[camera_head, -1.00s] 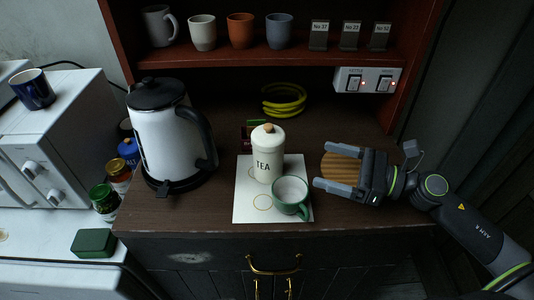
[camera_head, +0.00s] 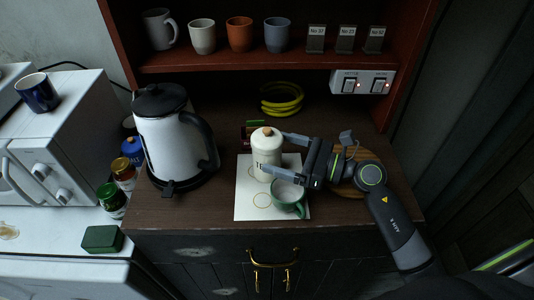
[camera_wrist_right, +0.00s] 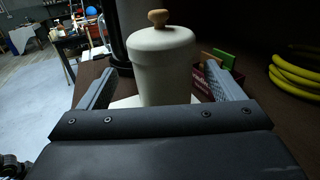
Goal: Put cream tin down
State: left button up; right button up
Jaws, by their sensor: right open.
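The cream tin (camera_head: 266,146), marked TEA and topped with a wooden knob, stands upright on the white sheet (camera_head: 246,201) on the brown counter. My right gripper (camera_head: 274,156) is open, with its fingers reaching in from the right on either side of the tin. In the right wrist view the tin (camera_wrist_right: 162,70) stands between the two spread fingers, with gaps at both sides. The near finger hides part of the tin's lettering. My left gripper is not in view.
A white kettle (camera_head: 172,140) is at the left. A round wooden board (camera_head: 350,181) lies under my right wrist. A yellow coil (camera_head: 281,99) lies behind.

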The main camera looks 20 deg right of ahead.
aim_at(260, 146)
jog(key=shift+p+x, duration=1.5)
jog(key=shift+x, duration=1.2)
jog(key=shift+w+a, duration=0.1)
jog(key=shift+w, duration=0.25)
jog(key=shift+f, duration=0.1)
jog(key=c, duration=1.1)
